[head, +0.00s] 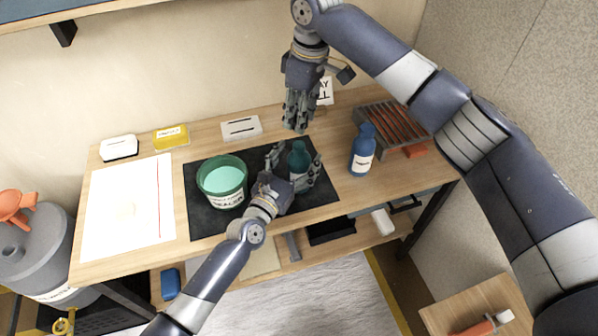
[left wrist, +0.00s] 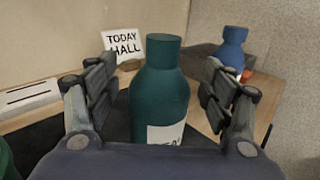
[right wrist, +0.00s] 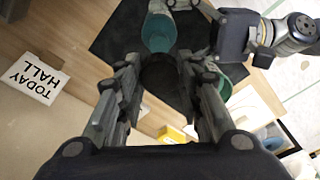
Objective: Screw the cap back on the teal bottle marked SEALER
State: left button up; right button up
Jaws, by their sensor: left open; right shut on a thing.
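The teal bottle (head: 299,158) stands upright on the dark mat (head: 325,188), with a white label low on its side. In the left wrist view the bottle (left wrist: 160,95) stands between the fingers of my left gripper (left wrist: 160,100), which is open with gaps on both sides. I cannot read its label there. In the head view my left gripper (head: 293,170) reaches around the bottle from the front. My right gripper (head: 297,118) points down above and behind the bottle. It is shut on a dark round thing (right wrist: 157,72), seemingly the cap, partly hidden by the fingers.
A green tub (head: 222,182) of teal liquid stands left of my left gripper. A blue bottle (head: 362,150) and a slotted rack (head: 390,125) stand to the right. A TODAY HALL card (left wrist: 124,46) stands behind. White paper (head: 128,210) covers the table's left part.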

aim_at(299, 145)
pick_arm(q)
jog(key=shift+w+d, duration=0.2)
jog(key=shift+w, duration=0.25)
jog(key=c, duration=1.6)
jog(key=shift+c, duration=0.2)
pick_arm(e)
jog(key=shift+f, duration=2.5)
jog(key=shift+f, duration=0.15)
jog(key=shift+f, duration=0.75)
jog(key=shift+f, duration=0.6)
